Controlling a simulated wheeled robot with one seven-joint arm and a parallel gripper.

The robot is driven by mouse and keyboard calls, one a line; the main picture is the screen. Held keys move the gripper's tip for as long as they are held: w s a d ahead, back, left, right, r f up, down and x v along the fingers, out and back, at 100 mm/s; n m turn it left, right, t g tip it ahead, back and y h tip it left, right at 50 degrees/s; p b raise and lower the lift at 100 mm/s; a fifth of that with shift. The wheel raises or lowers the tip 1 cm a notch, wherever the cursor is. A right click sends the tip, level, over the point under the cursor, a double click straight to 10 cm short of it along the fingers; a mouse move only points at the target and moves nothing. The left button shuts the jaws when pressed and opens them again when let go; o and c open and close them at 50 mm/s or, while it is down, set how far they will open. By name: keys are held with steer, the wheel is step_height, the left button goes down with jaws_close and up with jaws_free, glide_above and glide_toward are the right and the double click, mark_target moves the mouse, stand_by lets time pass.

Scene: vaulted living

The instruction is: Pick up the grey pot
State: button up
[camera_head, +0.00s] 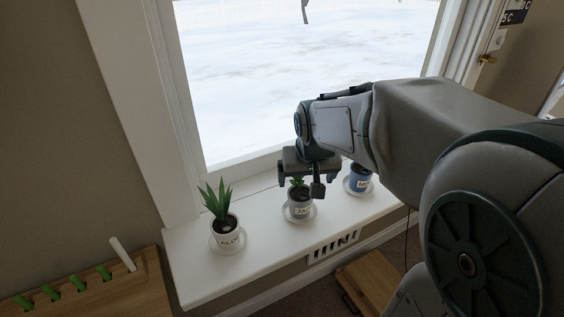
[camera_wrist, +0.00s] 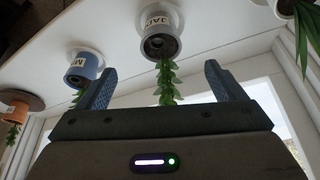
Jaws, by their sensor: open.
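The grey pot (camera_head: 300,209) stands upright on a white saucer (camera_head: 302,221) in the middle of the window sill. It holds a green plant and carries a white label. In the wrist view the grey pot (camera_wrist: 161,46) appears inverted, beyond the fingertips and roughly centred between them. My gripper (camera_head: 300,186) is open and points down just above the pot, partly hiding its plant. In the wrist view my gripper (camera_wrist: 160,70) has its two fingers wide apart with the plant's leaves between them. I cannot tell whether a finger touches the leaves.
A white pot (camera_head: 226,237) with a spiky plant stands to the left, and a blue pot (camera_head: 360,182) close on the right. The wrist view also shows an orange pot (camera_wrist: 14,112). The window frame (camera_head: 175,90) rises behind the sill. A wooden rack (camera_head: 95,295) is at lower left.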

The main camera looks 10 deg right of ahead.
mark_target(301, 195)
steer(key=x, duration=0.6)
steer(key=w+x, duration=0.1)
steer(key=x, duration=0.2)
steer(key=shift+w+f+b, duration=0.1)
steer(key=shift+w+b, duration=0.15)
steer(key=shift+b, duration=0.1)
steer(key=x, duration=0.4)
steer(key=shift+s+f, duration=0.15)
steer(key=shift+s, duration=0.15)
steer(key=shift+w+f, duration=0.3)
steer(key=shift+f, duration=0.2)
steer(key=shift+d, duration=0.1)
steer(key=c, duration=1.1)
steer(key=shift+c, duration=0.9)
steer(key=shift+r, duration=0.15)
